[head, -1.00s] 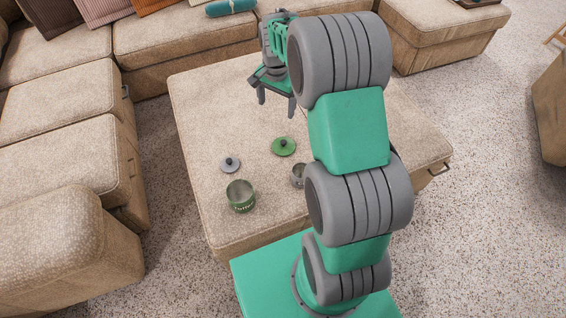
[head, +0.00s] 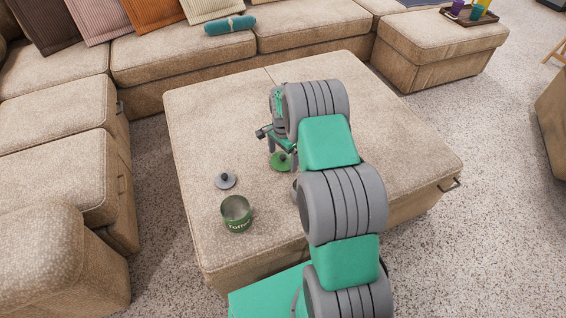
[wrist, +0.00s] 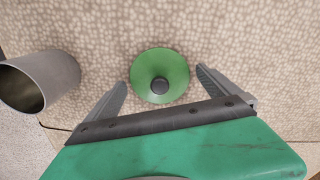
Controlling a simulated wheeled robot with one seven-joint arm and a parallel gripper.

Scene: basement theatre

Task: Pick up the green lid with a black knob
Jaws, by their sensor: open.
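The green lid (wrist: 158,68) with a black knob (wrist: 160,85) lies flat on the beige ottoman (head: 215,110). In the wrist view it sits between and just beyond the tips of my gripper (wrist: 162,80). The fingers are spread, one on each side of the lid, with nothing held. In the head view my gripper (head: 280,146) is low over the green lid (head: 281,162), which it and my arm partly hide. Whether the fingers touch the ottoman I cannot tell.
A grey lid (head: 226,182) with a dark knob and a green canister (head: 237,214) stand to the left. A grey open canister (wrist: 45,80) is left of the lid in the wrist view; my arm mostly hides it in the head view. Sofas surround the ottoman.

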